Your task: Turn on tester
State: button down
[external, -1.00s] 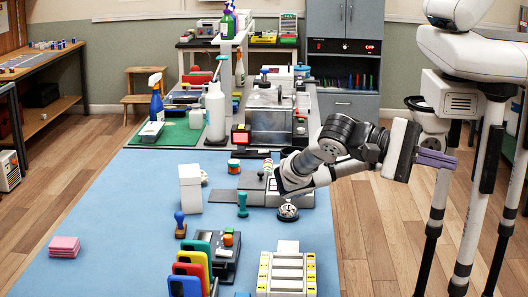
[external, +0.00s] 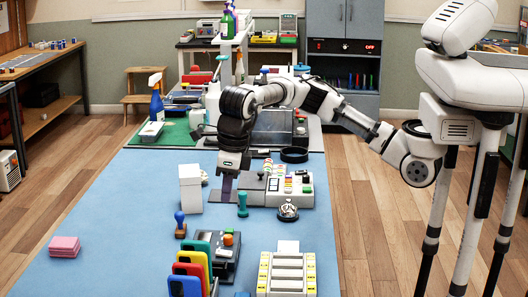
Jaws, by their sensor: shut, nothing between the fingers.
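My gripper (external: 226,188) points down over the blue-topped table, its purple fingers shut and empty. Its fingertips are low over a dark flat plate (external: 250,183), and I cannot tell whether they touch it. Just right of it is a light grey console (external: 277,197) with coloured buttons, probably the tester. No lit indicator can be made out on either one.
A white box (external: 190,189) stands close left of my gripper. A teal stamp (external: 242,204) and a silver bell (external: 288,211) stand in front of the console. Coloured phone-like slabs (external: 192,265) stand upright nearer the front. The table's left side is mostly clear, with pink cards (external: 64,246).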

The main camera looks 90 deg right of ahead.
aim_at(229, 249)
dwell(0.3)
jog(key=f+p, duration=0.1)
jog(key=f, duration=0.3)
jog(key=w+f, duration=0.1)
jog(key=f, duration=0.4)
jog(key=w+f+p, duration=0.1)
jog(key=f, duration=0.3)
jog(key=shift+f+p, duration=0.35)
jog(key=shift+f, duration=0.05)
jog(key=shift+w+f+g, duration=0.2)
jog(key=shift+f+g, duration=0.1)
jog(key=shift+g, duration=0.2)
jog(key=shift+s+f, duration=0.1)
jog(key=shift+s, duration=0.9)
